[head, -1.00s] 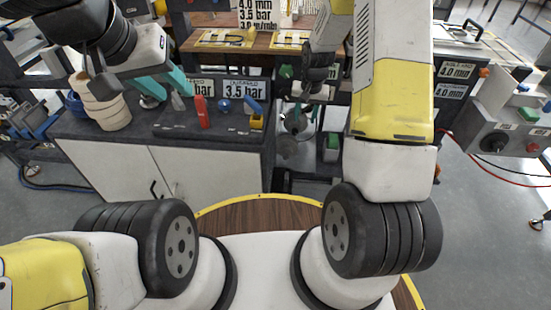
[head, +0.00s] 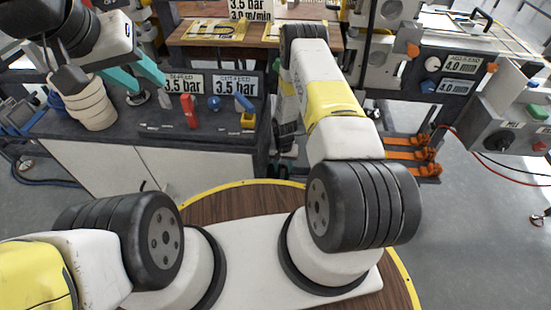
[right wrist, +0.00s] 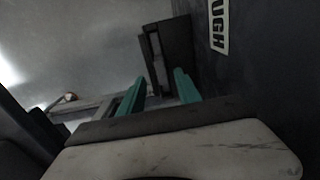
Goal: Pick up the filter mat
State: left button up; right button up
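I cannot clearly make out a filter mat in either view. My left gripper (head: 148,86) hangs over the dark-topped cabinet at the left. Its teal fingers are apart and nothing shows between them. My right gripper (right wrist: 160,78) shows in the right wrist view with its two teal fingers apart and nothing between them. A dark slotted block (right wrist: 167,55) lies beyond the fingertips, beside a dark panel with a white label (right wrist: 219,25). In the head view my right arm hides its own gripper.
The cabinet (head: 100,150) carries cream rings (head: 88,103), a red-handled tool (head: 190,110) and a yellow block (head: 248,120). A wooden bench (head: 190,37) stands behind. Orange fork-like parts (head: 412,155) and a control box (head: 510,130) are at the right. Grey floor is open at lower right.

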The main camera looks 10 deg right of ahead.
aim_at(282, 173)
notch_tip(282, 173, down, 4)
jog(key=shift+a+f, duration=0.1)
jog(key=shift+a, duration=0.05)
grip_shut()
dwell(1.4)
